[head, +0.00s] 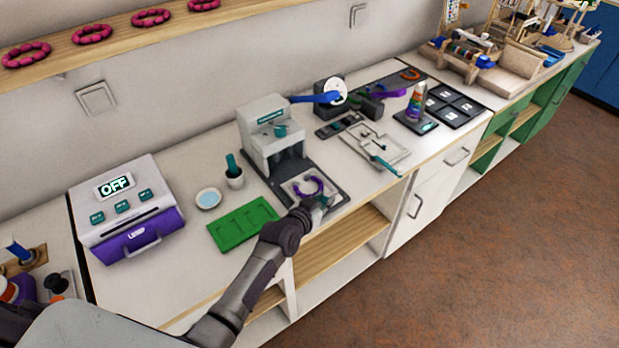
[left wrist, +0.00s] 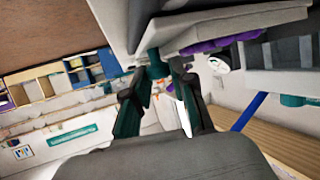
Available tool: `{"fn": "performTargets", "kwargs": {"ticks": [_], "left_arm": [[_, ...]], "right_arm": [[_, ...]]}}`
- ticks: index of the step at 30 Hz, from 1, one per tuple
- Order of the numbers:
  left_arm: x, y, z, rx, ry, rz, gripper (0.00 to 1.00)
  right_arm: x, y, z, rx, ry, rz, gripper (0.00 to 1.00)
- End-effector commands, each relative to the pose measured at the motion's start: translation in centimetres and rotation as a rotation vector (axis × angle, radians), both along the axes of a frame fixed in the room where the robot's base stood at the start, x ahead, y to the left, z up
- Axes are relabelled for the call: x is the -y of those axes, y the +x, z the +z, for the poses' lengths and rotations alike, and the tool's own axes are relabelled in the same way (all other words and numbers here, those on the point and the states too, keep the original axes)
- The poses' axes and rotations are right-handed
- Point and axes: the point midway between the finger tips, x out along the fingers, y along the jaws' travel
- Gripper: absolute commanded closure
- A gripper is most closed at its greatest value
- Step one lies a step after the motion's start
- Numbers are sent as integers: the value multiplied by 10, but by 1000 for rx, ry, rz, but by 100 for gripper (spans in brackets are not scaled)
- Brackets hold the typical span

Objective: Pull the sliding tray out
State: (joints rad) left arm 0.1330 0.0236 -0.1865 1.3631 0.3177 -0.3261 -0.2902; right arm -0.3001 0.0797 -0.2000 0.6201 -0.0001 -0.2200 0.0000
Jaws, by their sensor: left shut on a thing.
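The sliding tray (head: 297,197) is a light plate at the base of a grey-white press machine (head: 272,137), with a purple ring (head: 306,186) on it. My left gripper (head: 321,203) is at the tray's front edge. In the left wrist view, the gripper (left wrist: 160,76) is shut on a teal handle (left wrist: 154,66) at the edge of the light tray (left wrist: 235,27). The purple ring (left wrist: 215,42) shows there too. The fingers partly hide the handle. My right gripper is not in view.
A purple and white device (head: 126,212) reading OFF is further left. Open floor (head: 480,250) lies in front.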

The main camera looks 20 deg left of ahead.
Motion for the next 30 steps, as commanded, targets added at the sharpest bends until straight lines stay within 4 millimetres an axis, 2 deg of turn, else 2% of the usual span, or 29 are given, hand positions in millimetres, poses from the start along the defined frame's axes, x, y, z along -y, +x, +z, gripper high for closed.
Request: {"fn": "performTargets", "kwargs": {"ticks": [2,12,13,17,26,30], "left_arm": [[7,-6,2,-2,-1,-1,100],[12,-9,-1,-1,0,-2,100],[12,-9,-1,-1,0,-2,74],[12,-9,-1,-1,0,-2,52],[10,-8,0,1,1,0,51],[8,-15,3,1,1,0,51]], "right_arm": [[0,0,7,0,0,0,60],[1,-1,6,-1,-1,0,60],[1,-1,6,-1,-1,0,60],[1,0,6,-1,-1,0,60],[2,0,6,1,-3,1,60],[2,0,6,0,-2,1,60]]}}
